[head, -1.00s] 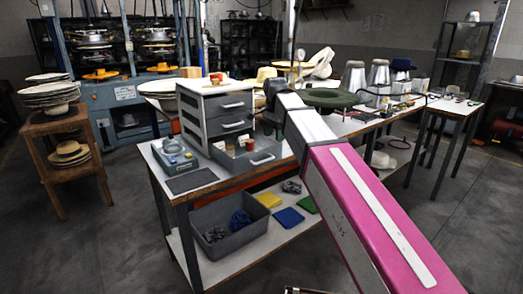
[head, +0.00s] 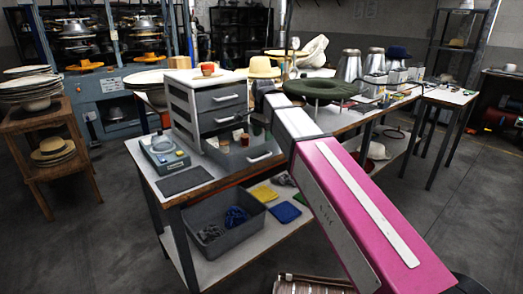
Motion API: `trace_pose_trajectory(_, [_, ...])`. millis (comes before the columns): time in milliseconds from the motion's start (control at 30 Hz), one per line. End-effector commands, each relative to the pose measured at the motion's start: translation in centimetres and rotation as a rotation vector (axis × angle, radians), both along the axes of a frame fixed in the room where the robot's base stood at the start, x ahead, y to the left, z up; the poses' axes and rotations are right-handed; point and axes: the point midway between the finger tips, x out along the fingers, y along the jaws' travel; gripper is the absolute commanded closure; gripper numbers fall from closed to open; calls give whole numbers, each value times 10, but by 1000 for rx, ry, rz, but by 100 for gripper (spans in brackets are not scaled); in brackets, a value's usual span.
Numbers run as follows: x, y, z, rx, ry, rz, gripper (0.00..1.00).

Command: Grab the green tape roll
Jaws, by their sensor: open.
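I cannot make out a green tape roll for certain. The grey drawer cabinet (head: 178,108) stands on the near workbench, with its lowest drawer (head: 262,158) pulled out. Small reddish-brown and pale rolls (head: 240,136) show in that drawer, but their colours are hard to tell. A small red-orange item (head: 208,69) sits on the cabinet top. My pink and white arm reaches in from the lower right. My gripper (head: 259,127) is small, dark and partly hidden at the arm's far end, over the right side of the open drawer. It is open, and no held object shows.
A blue-grey scale-like device (head: 165,152) and a dark pad (head: 185,181) lie on the bench's left end. A grey bin (head: 245,232) and folded cloths (head: 284,212) are on the lower shelf.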

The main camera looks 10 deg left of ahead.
Motion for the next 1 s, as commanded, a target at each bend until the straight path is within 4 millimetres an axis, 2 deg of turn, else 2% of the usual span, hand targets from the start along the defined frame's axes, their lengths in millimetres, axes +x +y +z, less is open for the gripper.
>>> trace_pose_trajectory(167, [0,0,-15,0,0,0,37])
trace_pose_trajectory(400, [0,0,-47,-1,1,0,37])
trace_pose_trajectory(700, [0,0,-52,1,-1,0,37])
trace_pose_trajectory(767, [0,0,-52,1,-1,0,56])
trace_pose_trajectory(800, [0,0,-52,0,0,0,69])
trace_pose_trajectory(1000, [0,0,-51,0,0,0,71])
